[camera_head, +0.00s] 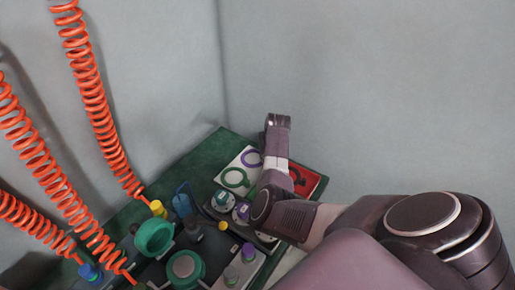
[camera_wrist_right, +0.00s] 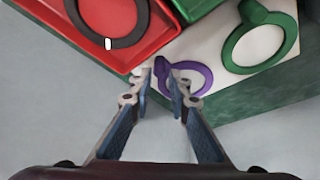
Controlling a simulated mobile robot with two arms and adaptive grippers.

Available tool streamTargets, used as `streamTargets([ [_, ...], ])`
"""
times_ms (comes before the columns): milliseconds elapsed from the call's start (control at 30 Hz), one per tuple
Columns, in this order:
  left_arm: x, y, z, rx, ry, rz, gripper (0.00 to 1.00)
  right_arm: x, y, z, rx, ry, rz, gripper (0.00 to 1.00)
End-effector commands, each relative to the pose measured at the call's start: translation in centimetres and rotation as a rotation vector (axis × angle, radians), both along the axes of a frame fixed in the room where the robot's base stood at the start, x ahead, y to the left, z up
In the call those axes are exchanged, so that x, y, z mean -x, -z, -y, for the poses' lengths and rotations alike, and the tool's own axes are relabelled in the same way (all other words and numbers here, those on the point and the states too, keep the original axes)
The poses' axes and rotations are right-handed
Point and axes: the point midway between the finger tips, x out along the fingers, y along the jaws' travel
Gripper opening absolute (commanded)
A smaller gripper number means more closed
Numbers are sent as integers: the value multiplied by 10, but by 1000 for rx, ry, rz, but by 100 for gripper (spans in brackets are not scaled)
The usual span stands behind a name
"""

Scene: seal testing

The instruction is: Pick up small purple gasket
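The small purple gasket (camera_head: 251,159) is a ring with a tab. It lies on a white panel (camera_head: 223,169) near the panel's edge. In the right wrist view, the purple gasket (camera_wrist_right: 205,78) is just beyond my fingertips, and its tab shows between them. My right gripper (camera_wrist_right: 163,88) is open with a narrow gap, and nothing is held in it. One finger partly covers the ring. I cannot tell whether the fingers touch the gasket. In the head view, my right gripper (camera_head: 277,119) shows beside the panel. My left gripper is not in view.
A larger green gasket (camera_wrist_right: 262,41) lies next to the purple one. A red tray (camera_wrist_right: 145,48) holds a dark ring (camera_wrist_right: 113,41). Green fixtures (camera_head: 154,237) and several knobs crowd the green table (camera_head: 205,155). Orange coiled hoses (camera_head: 95,100) hang at the left.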

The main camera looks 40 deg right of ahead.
Motion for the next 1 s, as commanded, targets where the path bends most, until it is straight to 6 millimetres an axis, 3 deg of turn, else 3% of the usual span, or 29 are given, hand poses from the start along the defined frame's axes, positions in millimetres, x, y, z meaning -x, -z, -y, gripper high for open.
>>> streamTargets([
  [200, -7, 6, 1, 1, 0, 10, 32, -7, 21, 4, 0, 0, -1, 17],
  [533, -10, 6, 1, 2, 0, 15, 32, -8, 24, 5, 0, 0, 0, 17],
  [700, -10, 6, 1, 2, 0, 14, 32, -8, 24, 5, 1, 0, 0, 0],
  [1000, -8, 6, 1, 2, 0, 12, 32, -8, 23, 5, 1, 0, 0, 0],
])
